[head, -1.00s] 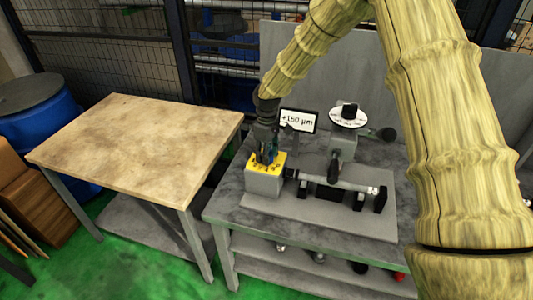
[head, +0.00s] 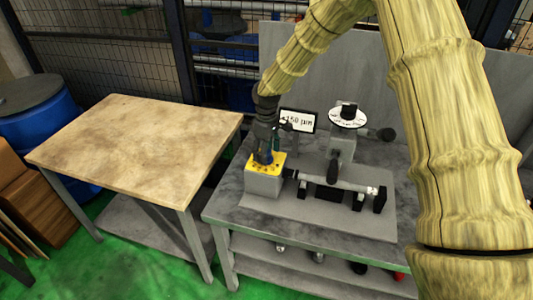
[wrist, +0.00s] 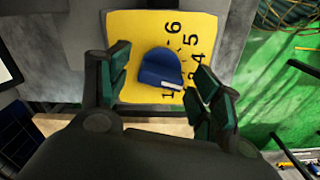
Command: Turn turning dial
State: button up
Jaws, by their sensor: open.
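The turning dial is a blue knob (wrist: 161,70) with a white mark, on a yellow numbered plate (wrist: 128,42) in the wrist view. The plate tops a grey box at the left end of the grinder (head: 342,180); it also shows in the head view (head: 281,160). My gripper (wrist: 160,88) is open, with one finger on each side of the knob in the picture. I cannot tell whether either finger touches it. In the head view my gripper (head: 264,158) points down over the plate and hides the knob.
A display reading 150 µm (head: 298,120) stands behind the box. A white round dial with a black knob (head: 348,115) sits on the grinder to the right. A bare wooden table (head: 140,140) is at the left.

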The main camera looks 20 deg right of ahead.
notch_tip(320, 180, up, 11)
dwell(0.4)
